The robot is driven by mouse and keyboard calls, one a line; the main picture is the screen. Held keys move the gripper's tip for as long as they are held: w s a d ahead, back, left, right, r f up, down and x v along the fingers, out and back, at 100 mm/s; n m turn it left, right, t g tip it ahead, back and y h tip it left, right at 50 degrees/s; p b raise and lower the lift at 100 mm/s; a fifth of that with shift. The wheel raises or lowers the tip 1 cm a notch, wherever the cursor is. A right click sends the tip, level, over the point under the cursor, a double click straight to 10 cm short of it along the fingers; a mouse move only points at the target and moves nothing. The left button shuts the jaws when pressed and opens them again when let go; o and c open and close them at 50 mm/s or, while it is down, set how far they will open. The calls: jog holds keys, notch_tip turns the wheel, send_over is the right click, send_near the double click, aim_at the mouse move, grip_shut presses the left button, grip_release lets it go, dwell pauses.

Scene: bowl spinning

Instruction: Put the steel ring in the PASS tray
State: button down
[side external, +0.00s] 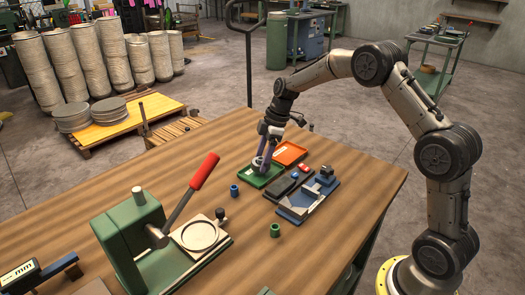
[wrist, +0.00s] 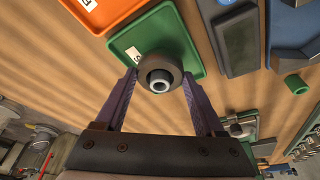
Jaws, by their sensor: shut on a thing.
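The steel ring (wrist: 146,80) is a thick dark grey ring with a paler round part at its middle. My gripper (wrist: 160,76) is shut on it, one purple finger at each side. The ring is over the green tray (wrist: 190,42), whose white label is partly hidden; an S shows on it. In the side view my gripper (side external: 262,163) points down into the green tray (side external: 268,181), and the ring (side external: 257,161) shows as a small pale shape at the fingertips. I cannot tell whether the ring touches the tray floor.
An orange tray (side external: 291,152) lies just behind the green one. To the right are a dark pad (side external: 284,187) and a blue-grey fixture (side external: 309,199). Blue (side external: 234,190) and green (side external: 275,230) small rings stand on the table, and a red-handled press (side external: 140,240) is at the front left.

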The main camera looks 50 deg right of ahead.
jog(key=shift+f, duration=0.35)
jog(key=shift+f, duration=0.3)
dwell(0.4)
jog(key=shift+c, duration=0.5)
grip_release()
jog(key=shift+o, duration=0.5)
jog(key=shift+f, duration=0.1)
jog(key=shift+r, duration=4.1)
